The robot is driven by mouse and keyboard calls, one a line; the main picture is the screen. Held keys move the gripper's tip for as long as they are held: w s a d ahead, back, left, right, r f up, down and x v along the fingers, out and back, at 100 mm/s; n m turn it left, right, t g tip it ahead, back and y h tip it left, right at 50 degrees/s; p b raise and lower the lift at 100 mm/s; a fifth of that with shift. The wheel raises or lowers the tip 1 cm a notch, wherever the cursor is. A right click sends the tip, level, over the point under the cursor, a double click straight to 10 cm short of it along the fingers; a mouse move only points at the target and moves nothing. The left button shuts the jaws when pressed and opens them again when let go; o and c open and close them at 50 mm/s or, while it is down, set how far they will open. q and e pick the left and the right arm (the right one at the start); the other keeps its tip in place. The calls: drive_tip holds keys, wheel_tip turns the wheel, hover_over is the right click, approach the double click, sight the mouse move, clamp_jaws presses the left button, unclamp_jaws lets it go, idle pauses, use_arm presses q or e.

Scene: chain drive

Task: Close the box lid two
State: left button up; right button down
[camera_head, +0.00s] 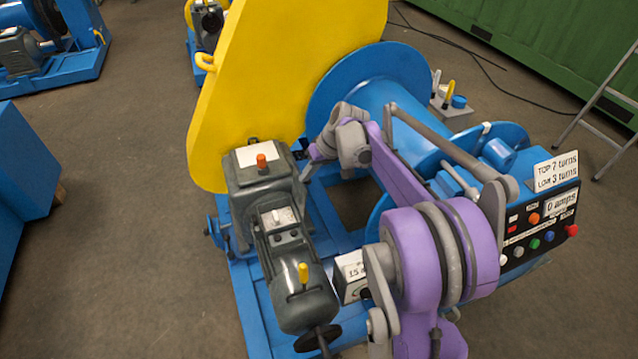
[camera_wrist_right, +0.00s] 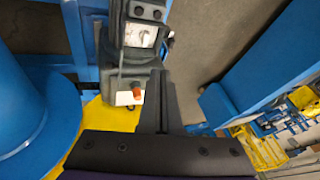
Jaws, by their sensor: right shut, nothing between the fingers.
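Yellow also shows at the lower left of the right wrist view (camera_wrist_right: 105,115). My right gripper (camera_head: 312,156) is by the cover's lower right edge, just right of the grey gearbox (camera_head: 262,190). Its dark fingers (camera_wrist_right: 153,75) are shut and empty in the right wrist view. Whether they touch anything cannot be told. My left gripper is out of view.
A grey motor (camera_head: 300,290) with a yellow knob is on the blue frame. A control panel (camera_head: 540,225) with coloured buttons is at the right, close to my right arm. A ladder (camera_head: 600,95) and green container (camera_head: 560,45) stand behind.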

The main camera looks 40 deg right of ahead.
drive_tip(key=b, duration=0.2)
approach(304, 192)
wheel_tip(304, 192, up, 4)
drive_tip(key=s+d, duration=0.1)
drive_tip(key=d, duration=0.2)
drive_tip(key=d+f+t+y+b, duration=0.1)
drive_tip(key=d+f+t, duration=0.1)
drive_tip(key=d+f, duration=0.5)
drive_tip(key=w+a+f+b, duration=0.1)
drive_tip(key=w+a+f, duration=0.3)
drive_tip(key=w+f, duration=0.1)
drive_tip(key=shift+w+a, duration=0.4)
drive_tip(key=shift+w, duration=0.35)
